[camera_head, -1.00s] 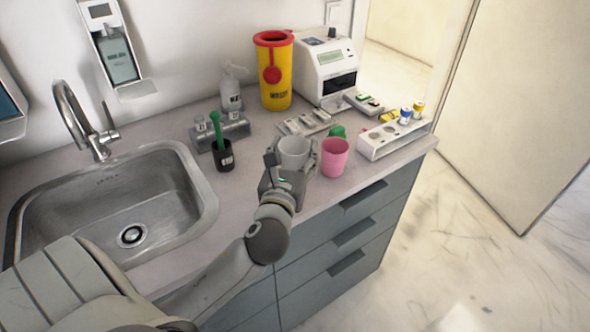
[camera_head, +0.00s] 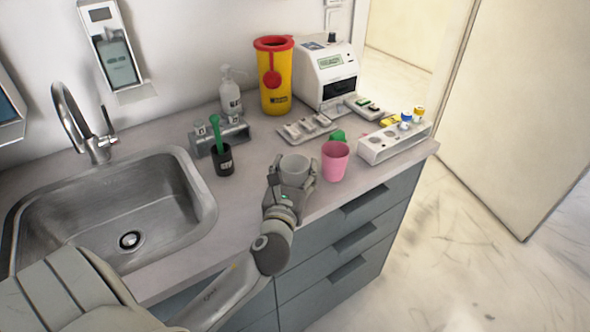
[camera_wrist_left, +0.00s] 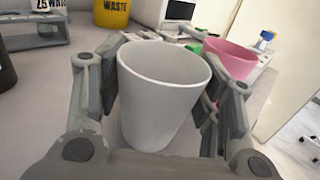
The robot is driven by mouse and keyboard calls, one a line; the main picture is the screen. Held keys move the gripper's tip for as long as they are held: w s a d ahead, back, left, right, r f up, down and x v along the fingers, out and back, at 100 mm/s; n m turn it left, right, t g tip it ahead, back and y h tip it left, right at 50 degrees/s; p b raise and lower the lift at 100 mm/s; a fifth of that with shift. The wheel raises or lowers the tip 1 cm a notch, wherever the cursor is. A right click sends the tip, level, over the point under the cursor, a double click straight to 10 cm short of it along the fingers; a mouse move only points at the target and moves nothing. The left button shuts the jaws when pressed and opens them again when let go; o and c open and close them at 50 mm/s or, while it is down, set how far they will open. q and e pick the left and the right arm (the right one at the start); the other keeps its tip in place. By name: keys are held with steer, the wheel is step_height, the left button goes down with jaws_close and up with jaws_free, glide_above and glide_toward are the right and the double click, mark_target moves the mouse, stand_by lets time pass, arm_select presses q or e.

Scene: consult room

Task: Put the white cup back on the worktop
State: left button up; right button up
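The white cup (camera_head: 294,165) is upright at the front edge of the worktop (camera_head: 255,205), left of the pink cup. My left gripper (camera_head: 292,180) has its fingers on both sides of it, closed against its walls. In the left wrist view the white cup (camera_wrist_left: 160,95) stands between the two fingers, with its open rim facing up and empty inside. Whether its base touches the worktop is hidden. My right gripper is not in view.
The pink cup (camera_head: 335,160) stands close to the right finger. A black cup (camera_head: 223,160) and the sink (camera_head: 120,215) are left. Bare worktop lies between black cup and gripper.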

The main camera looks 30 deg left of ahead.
arm_select(q)
steer(key=o, duration=0.4)
steer(key=shift+r, duration=0.15)
steer(key=shift+s+d, duration=0.15)
steer(key=shift+s, duration=0.1)
steer(key=b+v, duration=0.1)
steer(key=v, duration=0.9)
steer(key=shift+s+b, duration=0.1)
steer(key=shift+b, duration=0.3)
steer(key=shift+s+d, duration=0.25)
steer(key=shift+s, duration=0.4)
